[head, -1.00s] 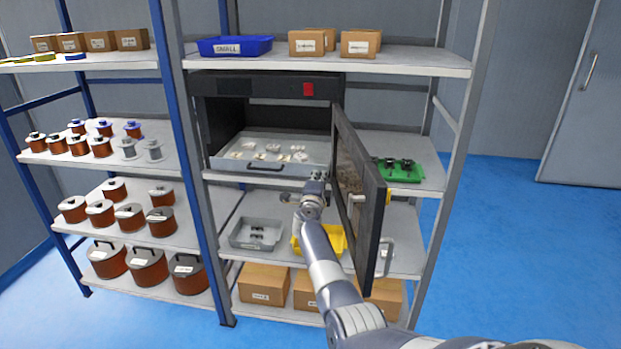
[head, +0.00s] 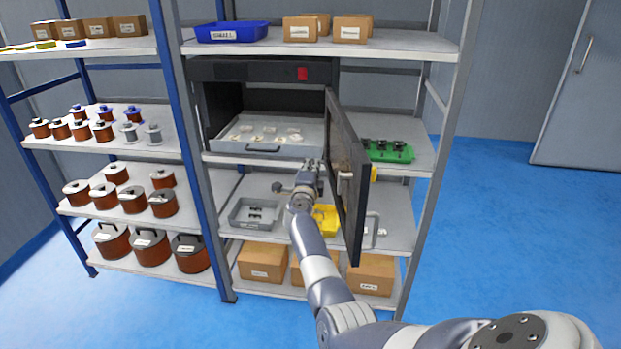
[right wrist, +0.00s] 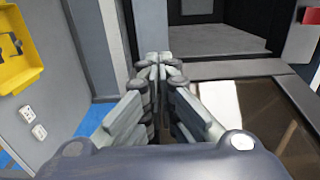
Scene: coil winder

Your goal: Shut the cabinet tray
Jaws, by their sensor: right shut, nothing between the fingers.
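The cabinet door (head: 347,175) stands open on the right, seen nearly edge-on. My right gripper (head: 314,165) is in front of the cabinet, right of and a little below the tray handle, close to the door's inner side. It is shut and empty; its fingers show in the right wrist view (right wrist: 157,65). My left gripper is out of view.
A grey bin (head: 253,226) and a yellow bin (head: 326,217) stand on the shelf below. A green tray (head: 388,151) is beyond the door. Cardboard boxes (head: 262,262) fill the bottom shelf. Spools stand on the left rack. The blue floor (head: 480,240) on the right is clear.

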